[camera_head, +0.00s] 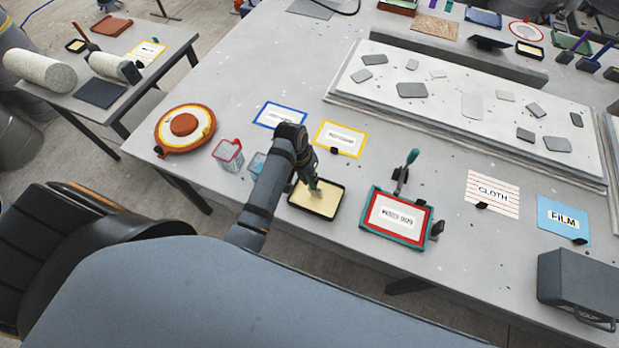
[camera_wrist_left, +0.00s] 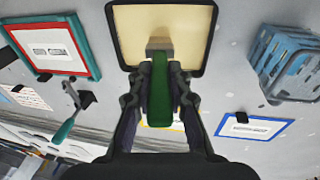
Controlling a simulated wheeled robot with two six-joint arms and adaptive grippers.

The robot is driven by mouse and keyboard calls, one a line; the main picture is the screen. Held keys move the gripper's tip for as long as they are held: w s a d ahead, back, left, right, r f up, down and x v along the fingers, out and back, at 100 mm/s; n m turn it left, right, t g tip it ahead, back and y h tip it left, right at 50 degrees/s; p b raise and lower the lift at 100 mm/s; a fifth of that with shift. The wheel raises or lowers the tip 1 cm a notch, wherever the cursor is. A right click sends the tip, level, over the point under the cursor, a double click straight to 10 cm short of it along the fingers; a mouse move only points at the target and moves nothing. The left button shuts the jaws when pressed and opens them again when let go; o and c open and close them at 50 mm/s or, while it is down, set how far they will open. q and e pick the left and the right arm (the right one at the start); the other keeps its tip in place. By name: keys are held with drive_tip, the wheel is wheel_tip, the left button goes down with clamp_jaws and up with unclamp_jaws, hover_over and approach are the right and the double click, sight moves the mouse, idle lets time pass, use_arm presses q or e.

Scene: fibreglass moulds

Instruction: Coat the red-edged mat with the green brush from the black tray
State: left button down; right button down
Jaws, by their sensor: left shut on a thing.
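The green brush (camera_head: 315,190) is held in my left gripper (camera_head: 308,174), which is shut on its handle. In the left wrist view the green handle (camera_wrist_left: 161,92) stands between the two fingers, and its pale bristle end points into the black tray (camera_wrist_left: 112,30). The black-rimmed tray (camera_head: 316,215) holds a cream layer, and the bristles are over or in it; contact is hard to tell. The red-edged mat (camera_head: 398,214), with a teal outer border and a white label, lies to the right of the tray. My right gripper is not in view.
Blue-edged (camera_head: 280,115) and yellow-edged (camera_head: 339,139) cards lie behind the tray. A red-topped container (camera_head: 228,152) is left of my arm. A narrow bare gap separates tray and mat.

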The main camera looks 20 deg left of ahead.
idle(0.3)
use_arm(q)
drive_tip(key=shift+a+r+p, duration=0.2)
drive_tip(key=shift+r+p, duration=0.55)
drive_tip(key=shift+r, duration=0.45)
drive_tip(key=shift+s+a+r, duration=0.1)
drive_tip(key=shift+r, duration=0.15)
drive_tip(key=shift+s+a+r, duration=0.1)
drive_tip(key=shift+r, duration=0.7)
drive_tip(key=shift+r, duration=2.45)
